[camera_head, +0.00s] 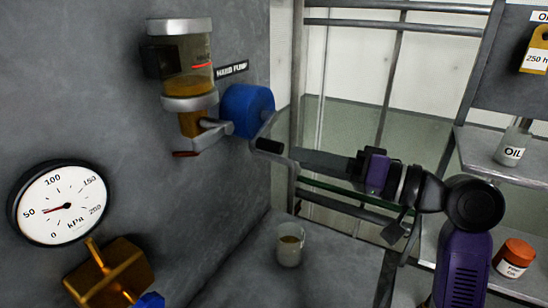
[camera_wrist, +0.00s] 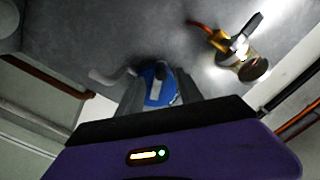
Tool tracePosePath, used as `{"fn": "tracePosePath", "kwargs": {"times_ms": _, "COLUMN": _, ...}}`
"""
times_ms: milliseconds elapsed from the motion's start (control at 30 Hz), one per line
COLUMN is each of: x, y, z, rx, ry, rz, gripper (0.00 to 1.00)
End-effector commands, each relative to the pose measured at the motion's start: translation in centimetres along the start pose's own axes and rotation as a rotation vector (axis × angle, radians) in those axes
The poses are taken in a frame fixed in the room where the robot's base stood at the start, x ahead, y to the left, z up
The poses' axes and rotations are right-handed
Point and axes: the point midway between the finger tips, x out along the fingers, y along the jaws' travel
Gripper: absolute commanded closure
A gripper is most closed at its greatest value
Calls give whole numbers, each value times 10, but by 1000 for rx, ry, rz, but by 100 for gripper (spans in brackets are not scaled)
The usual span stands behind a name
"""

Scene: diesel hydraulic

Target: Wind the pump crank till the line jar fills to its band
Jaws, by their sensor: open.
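The line jar (camera_head: 194,62) is clear, with metal end caps, on the wall at upper left. Its amber liquid stands below the red band (camera_head: 202,66). The pump (camera_head: 247,108) is a blue drum right of the jar. The pump crank (camera_head: 267,128) runs down from the drum to a black handle (camera_head: 269,146). My gripper (camera_head: 297,159) is open, just right of and slightly below the handle; I cannot tell if they touch. In the wrist view the blue pump (camera_wrist: 160,76) shows between the fingers (camera_wrist: 158,92), and the jar (camera_wrist: 247,66) is to the right.
A round gauge (camera_head: 62,203) reads near 50 kPa, above a brass fitting (camera_head: 112,275). Metal rails (camera_head: 345,22) run behind my arm; a shelf (camera_head: 500,165) with an oil bottle is at right.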

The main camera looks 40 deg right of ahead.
Motion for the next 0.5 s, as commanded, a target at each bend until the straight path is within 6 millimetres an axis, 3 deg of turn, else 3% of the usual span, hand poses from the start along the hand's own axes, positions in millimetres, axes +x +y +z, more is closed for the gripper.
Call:
{"fn": "tracePosePath", "kwargs": {"times_ms": 167, "x": 10, "y": -2, "z": -7, "rx": -7, "ry": 20, "rz": -1, "gripper": 57}}
{"fn": "tracePosePath", "kwargs": {"times_ms": 500, "x": 61, "y": -1, "z": -8, "rx": -5, "ry": 19, "rz": 0, "gripper": 57}}
